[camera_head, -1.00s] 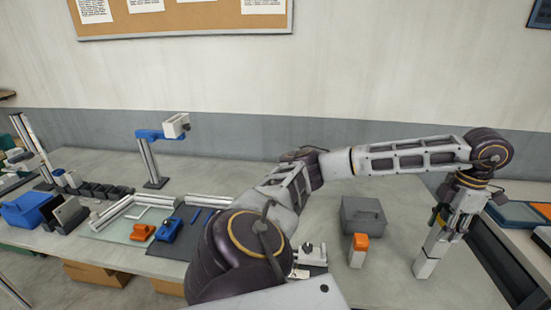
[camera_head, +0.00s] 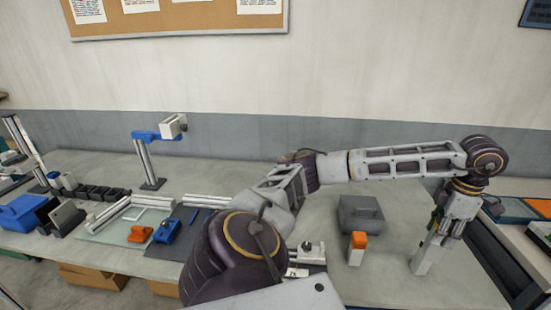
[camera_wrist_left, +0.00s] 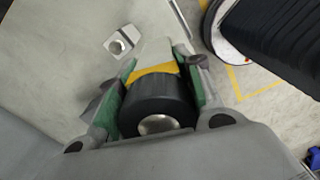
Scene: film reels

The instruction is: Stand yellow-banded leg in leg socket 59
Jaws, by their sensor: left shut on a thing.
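My left gripper (camera_head: 437,238) hangs over the right part of the bench, pointing down. In the left wrist view its green-lined fingers are shut on the yellow-banded leg (camera_wrist_left: 155,103), which shows a black round end with a silver disc and a yellow band beyond it. In the head view a pale bar (camera_head: 424,262), likely the leg's lower part, extends below the fingers, slightly tilted; I cannot tell whether its end touches the bench. A small pale block with a round centre (camera_wrist_left: 119,43) lies beyond the fingers; I cannot tell whether it is socket 59. My right gripper is out of view.
A grey box (camera_head: 361,215) and an orange-topped block (camera_head: 357,248) stand left of the gripper. A silver fixture (camera_head: 307,251) is partly hidden by my arm. Mats with orange (camera_head: 140,234) and blue (camera_head: 167,231) parts lie further left. A dark-edged side table (camera_head: 500,258) is at right.

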